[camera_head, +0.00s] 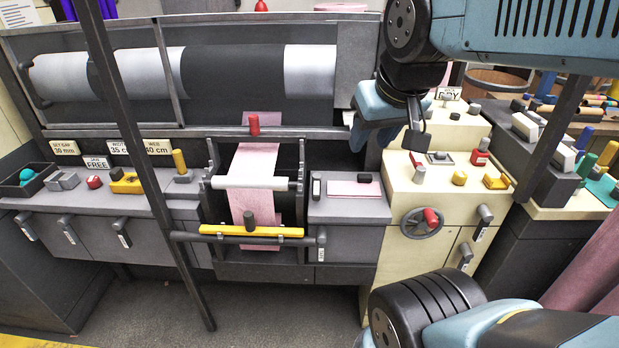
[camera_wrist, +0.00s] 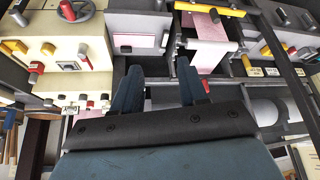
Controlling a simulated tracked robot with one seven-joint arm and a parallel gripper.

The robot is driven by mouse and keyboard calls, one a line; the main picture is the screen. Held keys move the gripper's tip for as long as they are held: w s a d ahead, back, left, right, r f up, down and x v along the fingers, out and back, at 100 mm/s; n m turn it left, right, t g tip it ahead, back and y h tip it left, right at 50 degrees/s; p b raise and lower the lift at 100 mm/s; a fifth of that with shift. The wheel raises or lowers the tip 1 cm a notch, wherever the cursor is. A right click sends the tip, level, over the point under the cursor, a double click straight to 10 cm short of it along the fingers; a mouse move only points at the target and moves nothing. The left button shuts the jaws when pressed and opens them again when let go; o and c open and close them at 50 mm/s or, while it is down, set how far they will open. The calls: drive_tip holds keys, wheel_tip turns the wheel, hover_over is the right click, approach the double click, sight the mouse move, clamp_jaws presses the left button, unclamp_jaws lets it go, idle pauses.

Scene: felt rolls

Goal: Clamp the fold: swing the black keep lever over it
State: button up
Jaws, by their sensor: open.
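Pink felt (camera_head: 250,180) hangs down the central grey frame, behind a pale roller and a yellow bar (camera_head: 252,231) with a dark upright knob (camera_head: 263,213). A flat pink piece (camera_head: 340,189) lies on the grey top to its right, with a small black block (camera_head: 364,178) at its far edge and a white-and-black upright piece (camera_head: 317,188) at its left. I cannot tell which black part is the keep lever, or see a fold clearly. My gripper (camera_head: 368,125) is open and empty, above and behind this grey top. The wrist view shows its two blue fingers spread apart (camera_wrist: 157,82).
A cream cabinet (camera_head: 440,190) with a handwheel (camera_head: 422,222), knobs and levers stands right of the grey top. A dark post (camera_head: 140,160) crosses the left side. Felt rolls (camera_head: 200,75) lie in a rack behind. A red knob (camera_head: 253,124) stands above the central frame.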

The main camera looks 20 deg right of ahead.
drive_tip(key=shift+o, duration=0.2)
drive_tip(key=shift+o, duration=0.8)
drive_tip(key=shift+w, duration=0.1)
drive_tip(key=m+g, duration=0.4)
drive_tip(key=g, duration=0.2)
hover_over(316, 189)
wheel_tip(316, 189, down, 18)
wheel_tip(316, 189, down, 13)
drive_tip(key=shift+d, duration=0.1)
drive_tip(key=shift+c, duration=0.4)
